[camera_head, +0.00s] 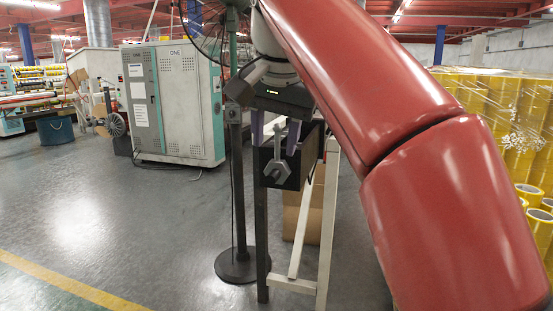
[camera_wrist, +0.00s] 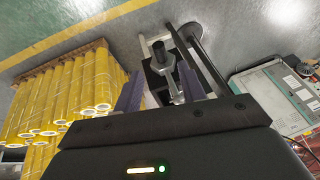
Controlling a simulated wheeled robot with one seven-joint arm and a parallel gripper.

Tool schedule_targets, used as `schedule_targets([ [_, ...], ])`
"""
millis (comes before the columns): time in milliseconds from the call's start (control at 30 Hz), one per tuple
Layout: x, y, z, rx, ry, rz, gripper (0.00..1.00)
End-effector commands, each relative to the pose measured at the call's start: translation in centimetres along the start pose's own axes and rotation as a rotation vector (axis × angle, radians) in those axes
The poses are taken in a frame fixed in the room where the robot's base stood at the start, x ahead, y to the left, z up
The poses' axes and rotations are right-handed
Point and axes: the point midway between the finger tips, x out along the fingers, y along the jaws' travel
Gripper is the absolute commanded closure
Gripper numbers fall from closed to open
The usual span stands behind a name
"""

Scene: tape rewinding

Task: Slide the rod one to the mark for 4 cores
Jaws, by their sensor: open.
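My gripper (camera_head: 281,136) points down with its two purple fingers spread apart. It is just above a grey metal piece with a forked end (camera_head: 281,166), on the front of a dark box-shaped block (camera_head: 311,155) on a stand. In the wrist view the gripper (camera_wrist: 160,72) is also open, and the grey piece (camera_wrist: 185,82) shows between and beyond the fingers. I cannot tell whether a finger touches it. I cannot tell which part is rod one, and no mark for 4 cores is readable.
A dark pole on a round base (camera_head: 243,267) stands left of the block. A white frame (camera_head: 328,235) and a cardboard box (camera_head: 312,205) are below it. A grey-green cabinet (camera_head: 172,102) is at the back left, yellow rolls (camera_head: 505,100) at right. Floor is clear at left.

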Motion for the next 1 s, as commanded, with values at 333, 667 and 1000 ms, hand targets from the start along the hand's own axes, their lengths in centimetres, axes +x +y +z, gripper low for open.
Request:
schedule_targets([
  [333, 5.5, 0.1, 0.2, -0.002, -0.001, 0.001, 0.59],
  [667, 7.3, 0.1, 0.1, -0.002, 0.001, -0.001, 0.59],
  [1000, 7.3, 0.1, 0.0, -0.002, 0.001, -0.001, 0.82],
])
